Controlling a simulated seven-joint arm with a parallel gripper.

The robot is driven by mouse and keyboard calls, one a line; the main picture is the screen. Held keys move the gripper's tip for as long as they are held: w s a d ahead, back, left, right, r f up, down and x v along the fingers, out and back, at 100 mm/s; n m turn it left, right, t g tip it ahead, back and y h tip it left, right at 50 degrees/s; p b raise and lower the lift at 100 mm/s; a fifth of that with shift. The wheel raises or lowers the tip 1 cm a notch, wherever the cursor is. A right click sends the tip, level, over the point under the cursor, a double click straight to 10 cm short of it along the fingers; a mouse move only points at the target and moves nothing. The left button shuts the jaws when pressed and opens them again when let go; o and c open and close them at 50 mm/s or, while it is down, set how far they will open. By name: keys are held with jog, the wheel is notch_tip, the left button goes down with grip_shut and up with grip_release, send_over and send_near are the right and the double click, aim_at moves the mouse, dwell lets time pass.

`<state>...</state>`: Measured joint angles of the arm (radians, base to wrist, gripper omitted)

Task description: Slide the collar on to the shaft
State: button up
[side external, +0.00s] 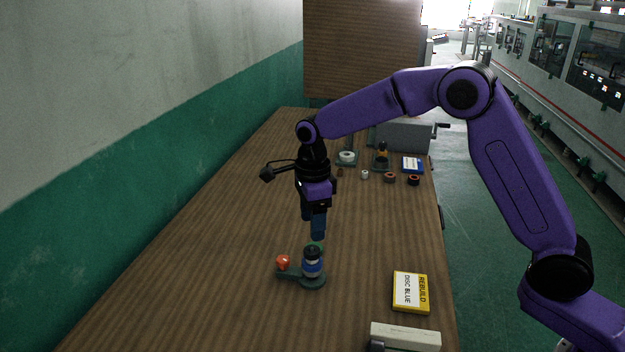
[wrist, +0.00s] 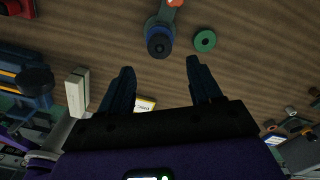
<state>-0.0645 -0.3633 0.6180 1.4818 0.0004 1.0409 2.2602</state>
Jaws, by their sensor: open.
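A dark teal fixture (side external: 288,274) stands on the bench with an upright shaft (side external: 312,251), black on top. A blue ring (side external: 311,268) sits around the shaft, with a pale band above it. The shaft's black top also shows in the wrist view (wrist: 159,44). My gripper (side external: 314,237) is open and empty, pointing down above and behind the shaft. Its two fingers show apart in the wrist view (wrist: 160,66).
An orange knob (side external: 283,262) rises from the fixture's arm. A yellow-edged card (side external: 411,292) reads "REBUILD DISC BLUE". A pale block (side external: 405,337) lies at the near edge. Farther back are other fixtures (side external: 347,157), several small rings and a grey box (side external: 403,135). The left bench is clear.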

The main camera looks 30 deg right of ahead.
notch_tip(320, 180, up, 11)
jog(key=shift+f, duration=0.2)
dwell(0.4)
jog(key=s+d+f+n, duration=0.1)
jog(key=s+d+n, duration=0.2)
jog(key=s+n, duration=1.5)
jog(key=s+d+f+n, duration=0.2)
jog(key=s+d+n, duration=0.3)
jog(key=s+n, duration=0.2)
jog(key=s+d+f+n, duration=0.3)
jog(key=s+d+n, duration=0.2)
jog(key=s+n, duration=0.3)
jog(key=s, duration=0.3)
jog(key=shift+s+d+f+n, duration=0.25)
jog(key=shift+s+d+n, duration=0.05)
jog(key=shift+d, duration=0.05)
